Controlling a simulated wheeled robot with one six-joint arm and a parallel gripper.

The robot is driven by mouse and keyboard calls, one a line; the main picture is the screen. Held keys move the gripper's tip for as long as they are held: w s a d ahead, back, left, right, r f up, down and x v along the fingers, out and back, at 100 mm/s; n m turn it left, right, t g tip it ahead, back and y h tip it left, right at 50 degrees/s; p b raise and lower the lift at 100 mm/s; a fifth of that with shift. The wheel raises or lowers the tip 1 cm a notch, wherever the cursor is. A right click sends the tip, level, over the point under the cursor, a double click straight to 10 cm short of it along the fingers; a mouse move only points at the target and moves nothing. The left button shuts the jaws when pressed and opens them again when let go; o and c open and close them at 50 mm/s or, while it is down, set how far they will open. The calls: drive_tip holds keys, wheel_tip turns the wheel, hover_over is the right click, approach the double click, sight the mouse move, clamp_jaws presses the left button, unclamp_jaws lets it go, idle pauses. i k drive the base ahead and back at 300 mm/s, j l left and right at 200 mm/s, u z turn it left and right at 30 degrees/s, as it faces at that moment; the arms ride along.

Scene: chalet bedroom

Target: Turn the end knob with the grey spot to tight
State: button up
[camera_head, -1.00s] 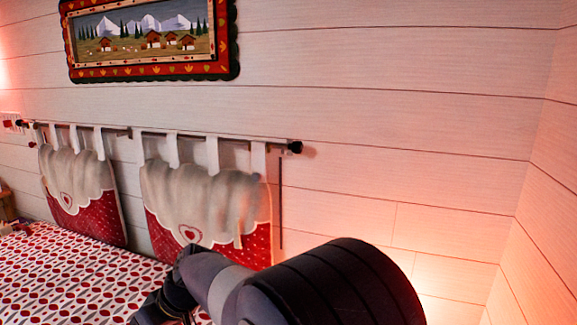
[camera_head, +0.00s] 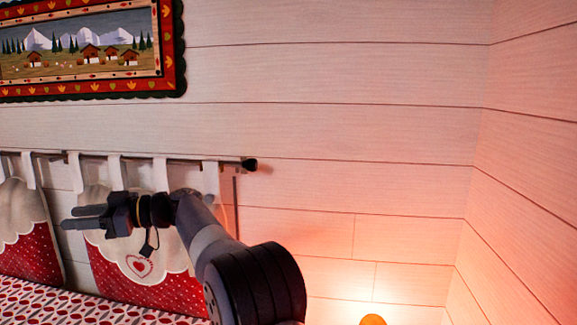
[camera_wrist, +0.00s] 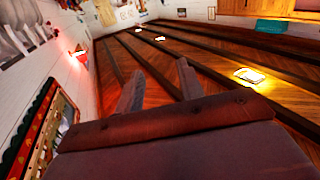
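A dark end knob (camera_head: 249,164) caps the right end of the wall rod (camera_head: 190,161) in the head view. I cannot make out a grey spot on it. The rod's left end is outside the current head view. My gripper (camera_head: 69,217) is below the rod and left of the knob, pointing left in front of the hanging cushions. Its two fingers stand apart with nothing between them; they also show apart in the wrist view (camera_wrist: 160,66). The knob cannot be made out in the wrist view.
Red and cream cushions (camera_head: 185,290) hang from the rod by cloth tabs, above a patterned bed (camera_head: 60,307). A framed picture (camera_head: 175,50) is on the wall above. The wall right of the knob is bare. A glowing orange lamp (camera_head: 372,320) shows at the bottom.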

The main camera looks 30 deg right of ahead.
sight(251, 164)
drive_tip(key=i+z, duration=0.15)
drive_tip(key=z, duration=0.35)
drive_tip(key=i+z, duration=0.15)
drive_tip(key=z, duration=0.3)
drive_tip(key=i+j+z, duration=0.1)
drive_tip(key=z, duration=0.4)
